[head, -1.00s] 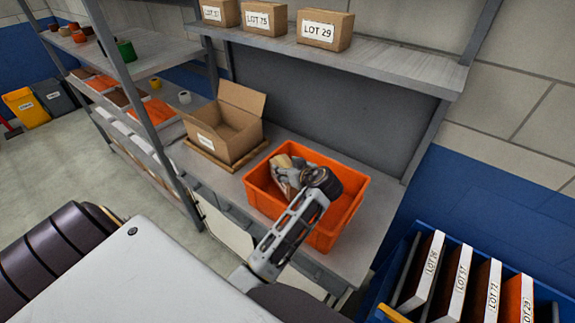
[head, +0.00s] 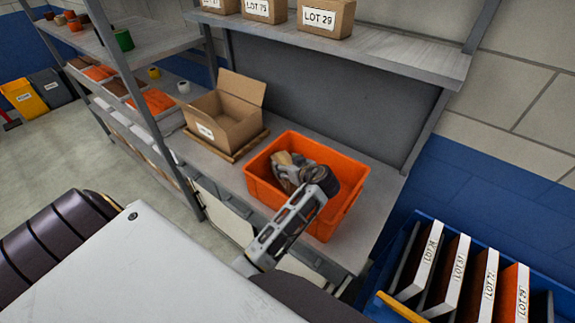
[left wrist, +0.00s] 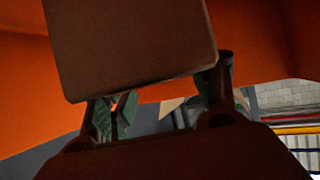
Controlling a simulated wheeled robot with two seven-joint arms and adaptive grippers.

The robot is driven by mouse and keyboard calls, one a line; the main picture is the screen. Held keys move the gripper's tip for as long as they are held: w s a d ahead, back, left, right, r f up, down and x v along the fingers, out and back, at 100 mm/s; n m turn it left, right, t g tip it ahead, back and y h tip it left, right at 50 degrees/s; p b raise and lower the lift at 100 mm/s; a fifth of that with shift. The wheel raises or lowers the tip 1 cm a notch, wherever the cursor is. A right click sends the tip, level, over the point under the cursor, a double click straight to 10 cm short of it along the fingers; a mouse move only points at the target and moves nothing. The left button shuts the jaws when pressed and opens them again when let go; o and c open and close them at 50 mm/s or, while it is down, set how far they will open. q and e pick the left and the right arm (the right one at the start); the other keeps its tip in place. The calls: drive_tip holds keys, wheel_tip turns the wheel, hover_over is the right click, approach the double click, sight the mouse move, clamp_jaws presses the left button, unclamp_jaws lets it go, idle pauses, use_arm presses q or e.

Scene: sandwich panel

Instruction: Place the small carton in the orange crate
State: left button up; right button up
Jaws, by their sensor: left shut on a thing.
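The orange crate (head: 338,222) stands on the grey workbench, open at the top. My left gripper (head: 285,172) reaches down inside it, near its back left part. The gripper is shut on the small carton (head: 281,160), a brown box that is mostly hidden behind the fingers in the head view. In the left wrist view the carton (left wrist: 130,45) fills the upper middle between the fingertips, with orange crate walls (left wrist: 270,45) around it. I cannot tell whether the carton touches the crate floor. My right gripper is not in view.
An open cardboard box (head: 228,125) stands left of the crate. A shelf above the bench holds cartons, one marked LOT 29 (head: 325,17). A blue bin (head: 440,225) with labelled panels is at lower right. A storage rack (head: 130,40) stands at left.

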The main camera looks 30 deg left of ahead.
use_arm(q)
drive_tip(key=shift+f+b, duration=0.45)
drive_tip(key=shift+f, duration=0.1)
idle(0.4)
drive_tip(key=o, duration=1.5)
drive_tip(key=shift+v, duration=3.75)
